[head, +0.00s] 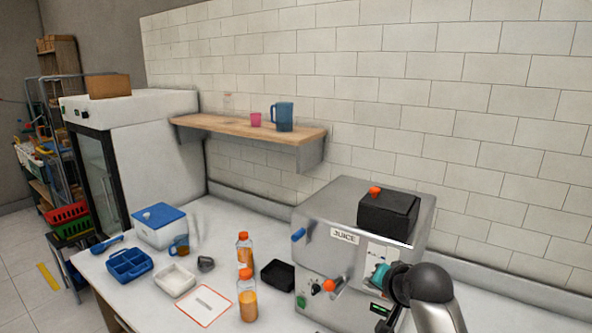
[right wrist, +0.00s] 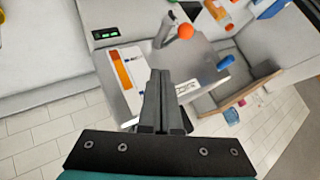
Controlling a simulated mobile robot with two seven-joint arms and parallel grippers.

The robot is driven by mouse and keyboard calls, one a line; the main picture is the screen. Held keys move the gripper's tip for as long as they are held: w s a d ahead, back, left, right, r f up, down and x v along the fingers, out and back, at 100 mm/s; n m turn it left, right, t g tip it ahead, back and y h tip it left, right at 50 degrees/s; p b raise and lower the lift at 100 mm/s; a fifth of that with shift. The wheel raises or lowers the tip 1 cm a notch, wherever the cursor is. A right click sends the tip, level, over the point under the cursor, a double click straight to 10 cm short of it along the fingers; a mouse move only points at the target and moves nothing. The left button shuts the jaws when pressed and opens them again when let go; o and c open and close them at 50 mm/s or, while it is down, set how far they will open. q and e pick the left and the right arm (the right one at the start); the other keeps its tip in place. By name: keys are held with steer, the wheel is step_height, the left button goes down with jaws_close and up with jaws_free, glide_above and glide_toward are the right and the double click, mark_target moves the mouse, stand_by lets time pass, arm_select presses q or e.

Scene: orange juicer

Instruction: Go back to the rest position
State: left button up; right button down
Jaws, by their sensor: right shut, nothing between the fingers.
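The grey juicer (head: 325,247) marked JUICE stands at the right of the counter. Its lever has an orange knob (head: 329,285), which also shows in the right wrist view (right wrist: 185,31). My right gripper (head: 380,274) is in front of the juicer's right part, its teal body partly hidden by my dark wrist. In the right wrist view its two fingers (right wrist: 165,75) are together and empty, with the knob beyond their tips. I cannot tell whether they touch the juicer. My left gripper is in neither view.
Two orange-capped juice bottles (head: 247,303), a black tray (head: 278,275), a white container (head: 175,281) and a blue divided tray (head: 129,263) stand left of the juicer. A wooden shelf (head: 240,127) with a blue pitcher (head: 282,117) hangs on the wall. A fridge (head: 150,150) stands at the left.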

steer(key=s+f+n+g, duration=0.2)
steer(key=s+f, duration=0.3)
steer(key=s, duration=0.4)
steer(key=s+f+n+g, duration=0.1)
steer(key=s+f+n, duration=0.2)
steer(key=s+f, duration=0.5)
steer(key=s+r+n+g+h, duration=0.1)
steer(key=s+n+g, duration=0.2)
steer(key=s, duration=1.6)
step_height(320, 180, down, 33)
steer(key=s+g+b, duration=0.1)
steer(key=b, duration=1)
steer(key=s+d+f+b, duration=0.1)
steer(key=s+f+b, duration=0.4)
steer(key=s+f, duration=0.3)
steer(key=s+d+f+g+b, duration=0.1)
steer(key=s+f+b, duration=0.4)
steer(key=f, duration=1.1)
steer(key=s, duration=0.2)
steer(key=shift+s+d+f+n+g+h, duration=0.2)
steer(key=shift+s+n+g+h, duration=0.1)
steer(key=shift+s, duration=0.1)
